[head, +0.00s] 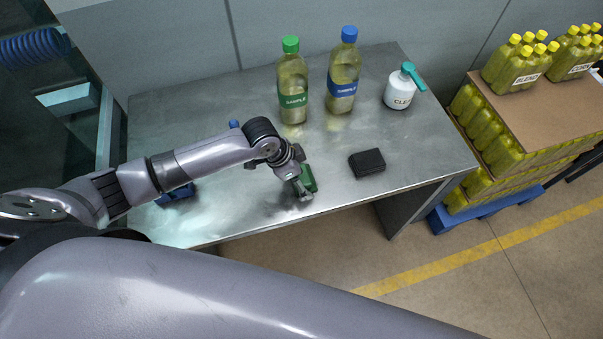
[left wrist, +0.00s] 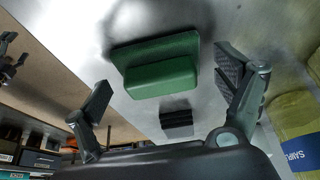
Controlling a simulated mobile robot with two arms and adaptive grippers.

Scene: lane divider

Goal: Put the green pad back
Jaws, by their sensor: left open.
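The green pad (head: 309,177) lies on the metal table near its front edge, partly hidden by my left gripper (head: 303,192). In the left wrist view the green pad (left wrist: 160,66) shows as a raised block on a wider flat base. My left gripper (left wrist: 165,100) is open, with its fingers spread wide apart on either side of the view. The pad is ahead of the fingers and roughly between them; I see no grip on it. A black block (head: 367,162) sits on the table to the right of the pad. My right gripper is not seen in the head view.
A green-capped bottle (head: 292,85), a blue-capped bottle (head: 343,75) and a white spray bottle (head: 400,90) stand along the back of the table (head: 420,145). A blue object (head: 178,194) lies at the left, partly behind my arm. Stacked yellow bottles (head: 485,125) stand right of the table.

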